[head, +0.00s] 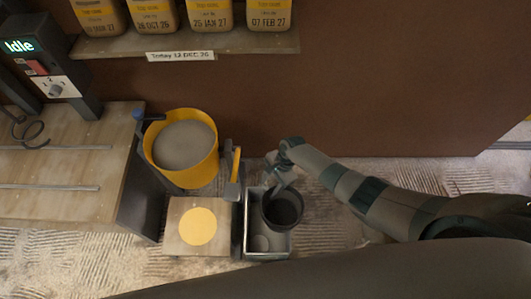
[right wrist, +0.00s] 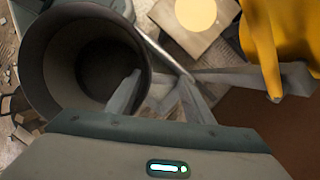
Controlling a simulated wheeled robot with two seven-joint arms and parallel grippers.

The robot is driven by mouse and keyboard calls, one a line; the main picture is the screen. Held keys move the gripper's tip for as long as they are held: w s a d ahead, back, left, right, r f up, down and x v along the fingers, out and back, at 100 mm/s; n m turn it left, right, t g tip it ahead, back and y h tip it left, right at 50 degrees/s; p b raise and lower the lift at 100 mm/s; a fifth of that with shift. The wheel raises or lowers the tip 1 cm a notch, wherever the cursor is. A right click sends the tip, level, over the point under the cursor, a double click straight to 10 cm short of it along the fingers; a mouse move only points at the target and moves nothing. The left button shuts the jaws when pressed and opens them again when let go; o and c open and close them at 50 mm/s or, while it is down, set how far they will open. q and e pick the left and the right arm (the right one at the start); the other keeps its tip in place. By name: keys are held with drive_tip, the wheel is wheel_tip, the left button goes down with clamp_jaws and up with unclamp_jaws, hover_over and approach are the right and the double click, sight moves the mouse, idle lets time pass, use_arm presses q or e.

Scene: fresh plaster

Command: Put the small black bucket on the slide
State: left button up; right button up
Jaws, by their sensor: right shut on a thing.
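The small black bucket (head: 284,212) is upright or nearly so over the grey tray (head: 266,256) in the head view. My right gripper (head: 277,183) is shut on its rim from the far side. In the right wrist view the open mouth of the bucket (right wrist: 95,65) is at the left, with its wall at my right fingers (right wrist: 160,97). The bucket looks empty. I cannot tell whether its base touches the tray. A wooden plate with a yellow disc (head: 197,227), possibly the slide, lies just left of the tray. My left gripper is out of view.
A yellow bucket (head: 181,150) of grey material stands behind the plate. A yellow-handled tool (head: 235,170) stands upright between it and my right gripper. A workbench (head: 60,165) is at left.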

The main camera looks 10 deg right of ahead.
drive_tip(key=w+d+r+n+g+b, duration=0.1)
drive_tip(key=w+r+n+b, duration=0.15)
drive_tip(key=r, duration=0.35)
drive_tip(key=w+d+r+n+g+b, duration=0.1)
drive_tip(key=r+n+b, duration=0.2)
drive_tip(key=r+b, duration=0.15)
drive_tip(key=s+d+r+n+h+b, duration=0.3)
drive_tip(key=s+d+r+n+b, duration=0.3)
drive_tip(key=s+r, duration=0.5)
drive_tip(key=shift+s+d+r+n+g, duration=0.25)
drive_tip(key=shift+s+d+n+g, duration=0.15)
drive_tip(key=shift+d+n, duration=0.55)
drive_tip(key=shift+a, duration=0.25)
